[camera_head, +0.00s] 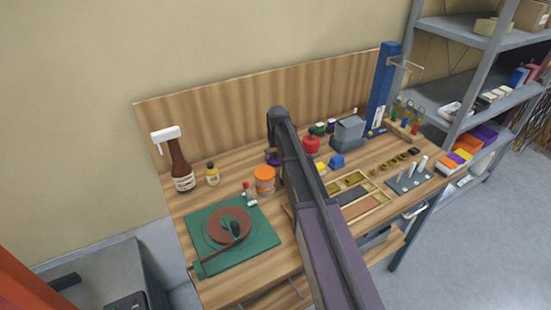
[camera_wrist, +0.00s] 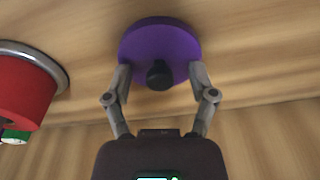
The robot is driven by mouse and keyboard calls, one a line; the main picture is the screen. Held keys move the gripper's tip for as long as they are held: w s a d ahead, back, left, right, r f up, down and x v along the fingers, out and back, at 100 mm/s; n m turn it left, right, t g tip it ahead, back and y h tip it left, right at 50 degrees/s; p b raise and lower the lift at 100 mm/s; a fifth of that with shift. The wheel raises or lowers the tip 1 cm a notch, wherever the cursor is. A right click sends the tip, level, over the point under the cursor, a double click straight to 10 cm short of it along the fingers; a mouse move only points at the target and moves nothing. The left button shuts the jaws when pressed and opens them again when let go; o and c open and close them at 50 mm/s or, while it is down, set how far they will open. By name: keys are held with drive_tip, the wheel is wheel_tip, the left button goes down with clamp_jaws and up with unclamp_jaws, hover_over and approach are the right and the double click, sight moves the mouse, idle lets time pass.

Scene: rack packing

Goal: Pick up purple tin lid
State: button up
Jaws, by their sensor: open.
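The purple tin lid (camera_wrist: 160,37) is a round purple disc with a small black knob at its centre, at the top middle of the wrist view. In the head view a small purple patch (camera_head: 273,157) shows just left of my arm, and my arm partly covers it. My gripper (camera_wrist: 158,73) is open, with one finger at each side of the lid's near part and the knob between them. I cannot tell whether the fingers touch the lid. My gripper is hidden behind my arm in the head view.
A red container with a metal rim (camera_wrist: 25,88) stands left of the lid in the wrist view. A wooden backboard (camera_head: 220,115) rises behind.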

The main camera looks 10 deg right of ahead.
sight(276, 153)
clamp_jaws()
drive_tip(key=shift+r, duration=0.25)
wheel_tip(276, 153, up, 10)
drive_tip(key=p, duration=1)
drive_tip(key=shift+f, duration=0.2)
idle(0.8)
